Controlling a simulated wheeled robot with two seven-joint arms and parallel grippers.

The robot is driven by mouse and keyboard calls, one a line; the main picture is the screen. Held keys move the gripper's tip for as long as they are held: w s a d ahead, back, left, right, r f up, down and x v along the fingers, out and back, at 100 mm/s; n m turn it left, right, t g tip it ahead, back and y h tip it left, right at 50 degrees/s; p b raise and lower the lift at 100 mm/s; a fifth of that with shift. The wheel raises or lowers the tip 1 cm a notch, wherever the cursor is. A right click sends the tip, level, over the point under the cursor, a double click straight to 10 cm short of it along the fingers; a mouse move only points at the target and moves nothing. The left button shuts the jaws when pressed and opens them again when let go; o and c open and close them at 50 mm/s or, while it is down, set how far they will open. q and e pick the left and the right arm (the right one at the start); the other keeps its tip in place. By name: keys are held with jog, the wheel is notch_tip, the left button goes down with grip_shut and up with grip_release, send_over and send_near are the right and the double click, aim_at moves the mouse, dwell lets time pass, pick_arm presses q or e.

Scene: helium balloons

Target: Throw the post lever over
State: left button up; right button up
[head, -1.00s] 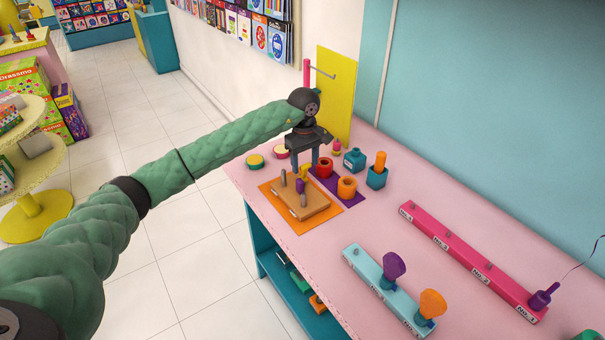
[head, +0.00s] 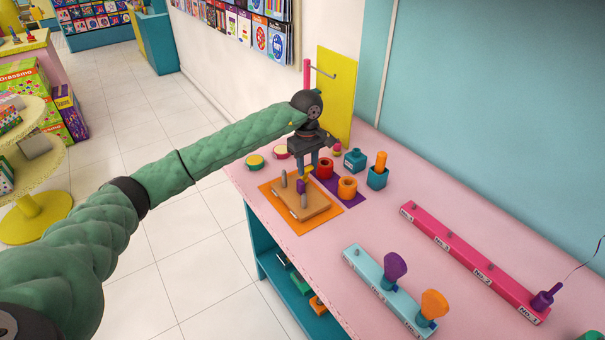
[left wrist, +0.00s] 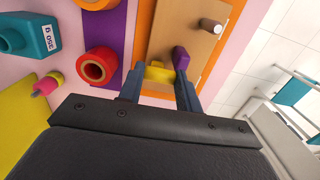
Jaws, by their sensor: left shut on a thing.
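A small yellow lever piece (head: 308,175) and a purple piece (head: 300,187) are at the board's far part. My left gripper (head: 310,170) reaches down over that part and is shut on the yellow piece. The left wrist view shows the yellow piece (left wrist: 158,72) between the fingertips, with the purple piece (left wrist: 181,58) beside it. The fingers partly hide the lever, so its exact tilt is hard to tell. My right gripper is out of view.
Red (head: 325,168) and orange (head: 347,187) cups stand close right of the board on a purple mat. Teal holders (head: 377,177) stand beyond them. A blue rack (head: 370,280) and a pink rail (head: 450,248) lie nearer. A yellow panel (head: 338,95) stands behind.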

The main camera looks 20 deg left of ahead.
pick_arm(q)
jog(key=shift+s+d+f, duration=0.2)
jog(key=shift+s+d+f+b, duration=0.35)
jog(key=shift+s+d+b, duration=0.05)
jog(key=shift+d+b, duration=0.2)
jog(key=shift+f, duration=0.1)
dwell(0.3)
jog(key=shift+s+d+f+b, duration=0.25)
jog(key=shift+s+d+b, duration=0.05)
jog(key=shift+b, duration=0.15)
jog(key=shift+f, duration=0.1)
jog(key=o, duration=0.8)
jog(key=shift+s+d, duration=0.1)
jog(key=shift+o, duration=0.4)
jog(key=shift+d+f, duration=0.1)
